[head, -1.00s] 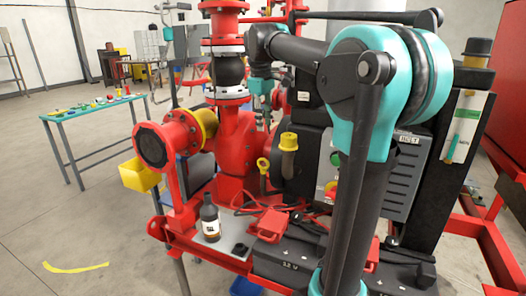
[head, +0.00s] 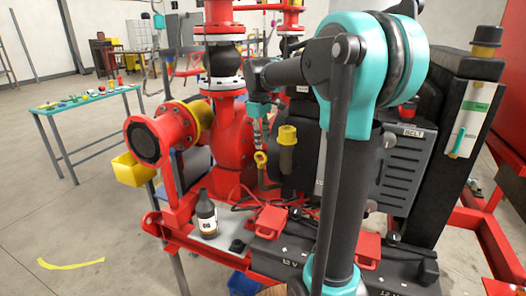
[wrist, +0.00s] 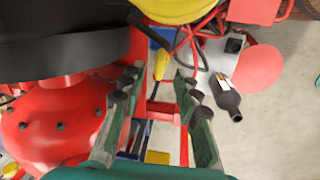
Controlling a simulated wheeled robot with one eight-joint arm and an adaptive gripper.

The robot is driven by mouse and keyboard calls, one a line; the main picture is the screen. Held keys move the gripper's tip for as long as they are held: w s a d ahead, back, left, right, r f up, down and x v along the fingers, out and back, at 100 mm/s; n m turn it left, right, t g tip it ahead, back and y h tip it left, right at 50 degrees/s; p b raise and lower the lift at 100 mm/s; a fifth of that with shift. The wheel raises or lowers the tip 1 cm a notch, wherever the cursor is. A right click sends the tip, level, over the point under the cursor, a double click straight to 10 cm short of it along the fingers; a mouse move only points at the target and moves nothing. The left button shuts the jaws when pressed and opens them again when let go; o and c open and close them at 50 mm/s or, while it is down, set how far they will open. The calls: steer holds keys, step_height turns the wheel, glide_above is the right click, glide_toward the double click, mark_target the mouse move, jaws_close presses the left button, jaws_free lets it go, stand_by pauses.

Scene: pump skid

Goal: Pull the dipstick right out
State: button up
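My gripper (head: 258,135) is just above the handle in the head view, pointing down. In the wrist view a slim yellow piece, apparently the dipstick handle (wrist: 161,63), lies between and beyond the fingertips. My gripper (wrist: 156,82) is open there, with both fingers apart and nothing held. The dipstick's rod is hidden in the machine.
The red pump casing (head: 230,135) and flanged piping stand close to my gripper's left. A dark bottle (head: 207,215) stands on the skid below. A red-topped battery (head: 269,220) lies in front. A green table (head: 87,106) stands far left.

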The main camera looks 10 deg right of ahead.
mark_target(261, 161)
steer(key=shift+w+d+f, duration=0.15)
steer(key=shift+f, duration=1.15)
steer(key=shift+w+d+f, duration=0.1)
steer(key=shift+f, duration=1.15)
steer(key=shift+c, duration=0.6)
jaws_close()
